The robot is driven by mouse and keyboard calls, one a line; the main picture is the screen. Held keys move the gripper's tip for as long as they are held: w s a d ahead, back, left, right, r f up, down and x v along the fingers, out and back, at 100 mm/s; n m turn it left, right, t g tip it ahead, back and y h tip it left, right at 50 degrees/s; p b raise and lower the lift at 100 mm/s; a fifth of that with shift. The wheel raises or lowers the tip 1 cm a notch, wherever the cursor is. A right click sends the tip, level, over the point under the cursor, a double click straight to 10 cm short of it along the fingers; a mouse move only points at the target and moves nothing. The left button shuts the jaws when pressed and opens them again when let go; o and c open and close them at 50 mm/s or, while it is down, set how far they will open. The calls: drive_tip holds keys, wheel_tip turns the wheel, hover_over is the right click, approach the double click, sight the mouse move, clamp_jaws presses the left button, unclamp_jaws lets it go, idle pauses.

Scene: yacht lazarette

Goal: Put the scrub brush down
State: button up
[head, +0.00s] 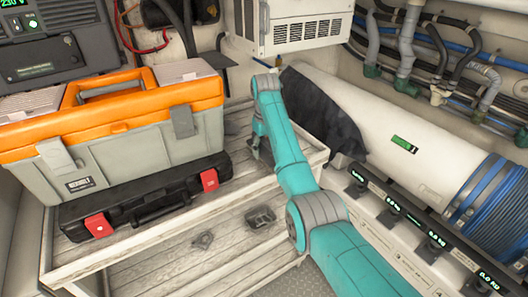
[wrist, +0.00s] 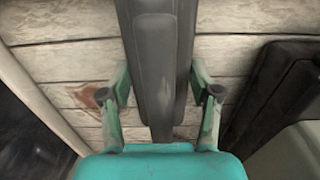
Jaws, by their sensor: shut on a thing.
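The scrub brush (wrist: 157,48) is a long dark grey piece in the wrist view, running from the top edge down between my fingers. My gripper (wrist: 160,88) is shut on it, with one green finger on each side. The pale plank shelf (wrist: 60,58) lies below the brush. I cannot tell whether the brush touches the planks. In the head view, my gripper (head: 256,147) is low over the back right part of the shelf, to the right of the toolbox, partly hidden by my arm. The brush is not clear there.
A white cylinder (head: 385,135) with a dark cloth (head: 320,110) lies to the right. Small dark items (head: 261,216) sit on the lower front planks.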

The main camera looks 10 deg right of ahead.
drive_tip(key=shift+f, duration=0.7)
drive_tip(key=shift+f, duration=0.1)
drive_tip(key=o, duration=1)
wheel_tip(320, 180, up, 12)
drive_tip(key=shift+r, duration=0.1)
